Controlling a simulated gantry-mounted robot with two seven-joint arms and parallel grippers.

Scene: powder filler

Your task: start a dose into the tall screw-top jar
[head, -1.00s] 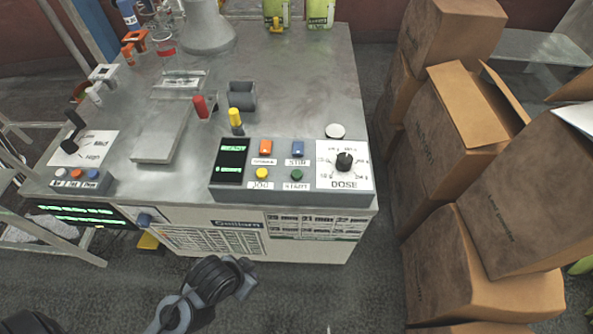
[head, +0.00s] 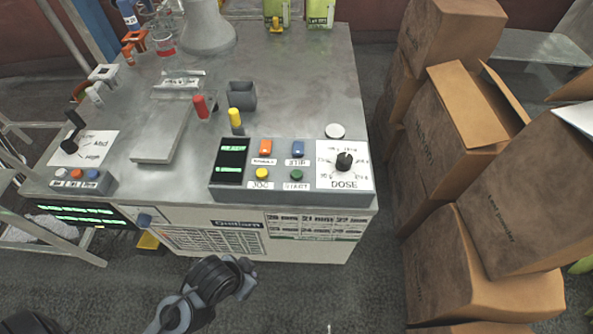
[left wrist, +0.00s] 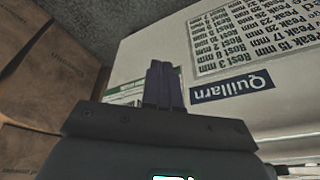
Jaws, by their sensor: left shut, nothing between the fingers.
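The dosing panel (head: 343,200) sits at the machine's front edge in the head view. It carries a green START button (head: 297,174), a yellow JOG button (head: 262,174), a blue stop button (head: 298,147), an orange button (head: 265,147) and a black DOSE knob (head: 344,161). A clear glass vessel with a red band (head: 163,43) stands at the back left; I cannot tell whether it is the tall screw-top jar. My left gripper (head: 247,264) is shut and empty, below and in front of the panel. Its fingers (left wrist: 164,85) point at the machine's front. My right gripper is out of view.
A green-lit display (head: 231,160) is on the panel's left. Behind stand a yellow-topped post (head: 235,118), a red-topped one (head: 200,106) and a grey open box (head: 241,95). A lever (head: 72,132) is at left. Cardboard boxes (head: 490,220) crowd the right.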

